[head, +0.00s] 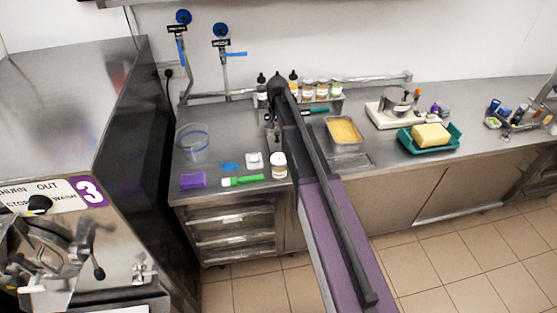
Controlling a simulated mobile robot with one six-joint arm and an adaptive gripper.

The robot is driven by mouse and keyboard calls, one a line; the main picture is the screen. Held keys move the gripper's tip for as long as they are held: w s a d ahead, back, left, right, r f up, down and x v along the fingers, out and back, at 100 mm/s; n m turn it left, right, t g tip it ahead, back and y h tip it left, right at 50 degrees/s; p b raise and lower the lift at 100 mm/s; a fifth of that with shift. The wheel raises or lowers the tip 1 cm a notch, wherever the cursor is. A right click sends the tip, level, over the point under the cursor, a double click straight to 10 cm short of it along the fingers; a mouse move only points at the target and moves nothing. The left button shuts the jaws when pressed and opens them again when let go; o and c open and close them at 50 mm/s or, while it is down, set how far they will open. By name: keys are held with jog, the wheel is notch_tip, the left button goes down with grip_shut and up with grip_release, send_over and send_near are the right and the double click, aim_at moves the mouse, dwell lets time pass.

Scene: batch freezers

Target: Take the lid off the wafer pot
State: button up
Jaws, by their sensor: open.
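A small jar (279,168) with a white lid and a pale label stands upright near the front edge of the steel counter. A clear round tub (193,142) with a blue rim stands at the counter's left end. No readable label tells me which of these is the wafer pot. The jar's lid sits on it. My gripper (271,132) is small in the picture and partly hidden by my arm. It is open, behind the jar in this view, and appears apart from it.
A purple sponge (193,181), a green brush (243,181) and a white square item (254,160) lie around the jar. Several bottles stand behind my arm. To the right are a yellow-filled pan (344,133), a scale (392,115) and a teal tray (407,143).

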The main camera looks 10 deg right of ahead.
aim_at(279, 154)
jog(key=shift+f+b, duration=3.7)
jog(key=shift+f, duration=0.2)
jog(key=shift+f, duration=0.15)
jog(key=f+b, duration=0.3)
jog(key=shift+s+d, duration=0.15)
jog(key=shift+d, duration=0.15)
jog(key=shift+f+b, duration=0.95)
jog(key=shift+b, duration=0.15)
jog(key=c, duration=0.9)
